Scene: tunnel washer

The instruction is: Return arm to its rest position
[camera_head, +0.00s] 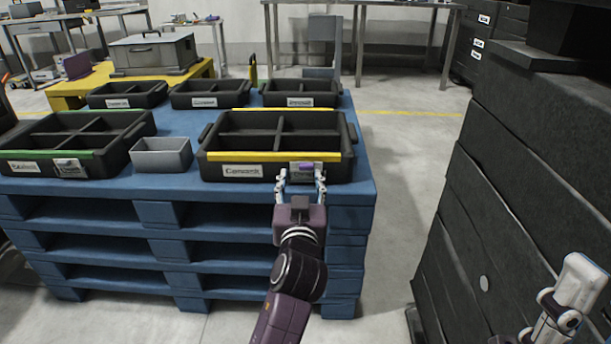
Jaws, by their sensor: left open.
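My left gripper (300,180) is open in front of the near black tray with yellow edges (240,156). Its two fingers are spread on either side of a small purple-marked label (306,167) on the tray's front. I cannot tell whether they touch the tray. No held object shows between them. My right gripper (563,300) is only partly in view at the lower right corner, beside the black stack, and its opening is not clear.
A blue pallet stack (155,212) carries several black divided trays, one with green edges (45,156), and a small grey bin (162,155). A tall black stack (520,190) stands at the right. Clear floor (400,170) lies between the stacks.

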